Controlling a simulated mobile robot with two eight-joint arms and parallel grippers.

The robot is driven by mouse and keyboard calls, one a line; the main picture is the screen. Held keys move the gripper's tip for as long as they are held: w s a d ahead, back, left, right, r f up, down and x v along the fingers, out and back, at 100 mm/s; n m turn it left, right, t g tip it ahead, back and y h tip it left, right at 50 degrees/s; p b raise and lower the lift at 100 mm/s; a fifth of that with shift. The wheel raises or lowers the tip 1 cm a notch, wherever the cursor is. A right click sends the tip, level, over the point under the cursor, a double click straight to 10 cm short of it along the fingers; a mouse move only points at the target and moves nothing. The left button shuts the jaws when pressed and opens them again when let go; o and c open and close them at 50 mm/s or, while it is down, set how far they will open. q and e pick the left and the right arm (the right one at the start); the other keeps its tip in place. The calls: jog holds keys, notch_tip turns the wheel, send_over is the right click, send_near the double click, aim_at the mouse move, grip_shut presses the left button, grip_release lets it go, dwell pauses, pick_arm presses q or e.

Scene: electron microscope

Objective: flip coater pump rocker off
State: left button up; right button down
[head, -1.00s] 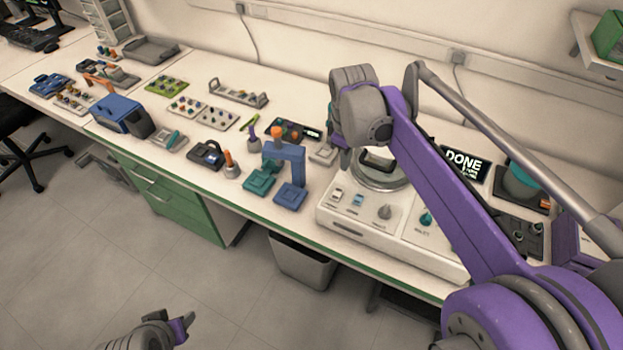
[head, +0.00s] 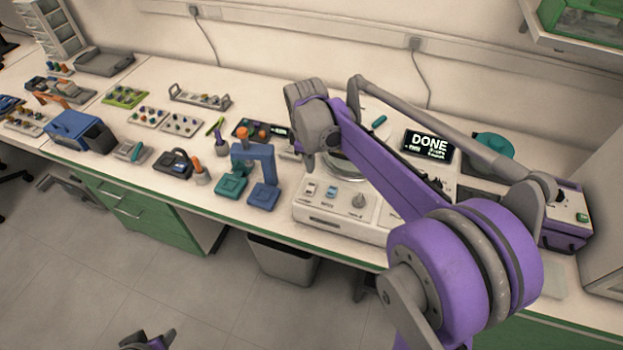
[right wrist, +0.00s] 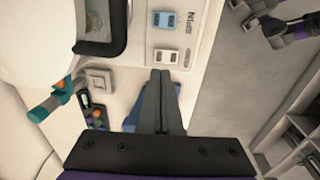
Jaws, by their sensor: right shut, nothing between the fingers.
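The white coater (head: 325,224) stands on the bench and has two rockers and a grey knob on its front panel. The pale rocker (head: 310,188) is the left one; the blue rocker (head: 331,191) is beside it. In the right wrist view the pale rocker (right wrist: 165,57) lies just beyond my fingertips, and the blue rocker (right wrist: 163,19) is farther off. Its label seems to read SPIN; the pale one's is too small to read. My right gripper (right wrist: 161,74) is shut and empty, apparently above the panel. My left gripper (head: 160,339) is low at the bottom left, mostly cut off.
A black screen (head: 429,146) reading DONE stands behind the coater. A blue stand (head: 264,195) and a teal block (head: 231,187) are left of the coater. A bin (head: 282,262) is below the bench. My right arm covers part of the coater.

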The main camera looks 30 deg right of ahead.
aim_at(312, 186)
jog(key=f, duration=0.7)
jog(key=shift+w+d+f, duration=0.2)
jog(key=shift+w+d, duration=0.15)
jog(key=shift+f+b, duration=0.3)
jog(key=shift+b, duration=0.1)
jog(key=shift+r, duration=0.15)
jog(key=shift+s+a, duration=0.1)
